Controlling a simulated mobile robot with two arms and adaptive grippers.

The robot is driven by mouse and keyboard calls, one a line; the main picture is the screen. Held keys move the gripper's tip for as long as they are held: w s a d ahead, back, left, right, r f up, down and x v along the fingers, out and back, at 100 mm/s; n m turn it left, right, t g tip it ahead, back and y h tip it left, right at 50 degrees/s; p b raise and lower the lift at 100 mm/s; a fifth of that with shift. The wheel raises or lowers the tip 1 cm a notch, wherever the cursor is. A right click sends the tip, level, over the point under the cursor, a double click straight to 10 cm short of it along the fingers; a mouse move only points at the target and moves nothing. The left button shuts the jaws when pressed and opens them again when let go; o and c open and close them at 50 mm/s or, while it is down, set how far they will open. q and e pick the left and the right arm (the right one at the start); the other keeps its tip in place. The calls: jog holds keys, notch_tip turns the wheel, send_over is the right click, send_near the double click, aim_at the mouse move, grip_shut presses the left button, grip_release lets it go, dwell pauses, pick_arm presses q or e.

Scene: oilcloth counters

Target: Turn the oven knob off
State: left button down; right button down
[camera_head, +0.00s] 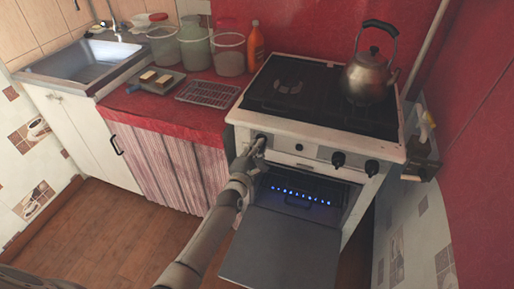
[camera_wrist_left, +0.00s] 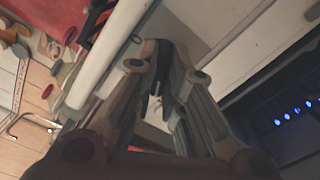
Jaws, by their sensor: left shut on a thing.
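The white stove (camera_head: 285,128) has a row of knobs on its front panel. The left knob, dark and mostly hidden by my fingers, is at my left gripper (camera_head: 257,145). The gripper is shut on this knob; in the left wrist view the fingers (camera_wrist_left: 160,70) reach up to the panel with a dark piece between them. The oven door (camera_head: 282,250) hangs open, and a row of blue flames (camera_head: 300,195) burns inside the oven. My right gripper is out of view.
A metal kettle (camera_head: 369,78) stands on the right of the black stovetop. The open oven door juts out low beside my left arm.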

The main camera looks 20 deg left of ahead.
pick_arm(q)
jog(key=m+p, duration=0.2)
jog(key=m, duration=2.1)
jog(key=shift+f, duration=0.1)
jog(key=shift+m, duration=0.3)
jog(key=c, duration=1.5)
grip_release()
jog(key=shift+s, duration=0.1)
jog(key=s, duration=1.1)
jog(key=shift+s+a, duration=0.2)
jog(key=shift+s, duration=0.2)
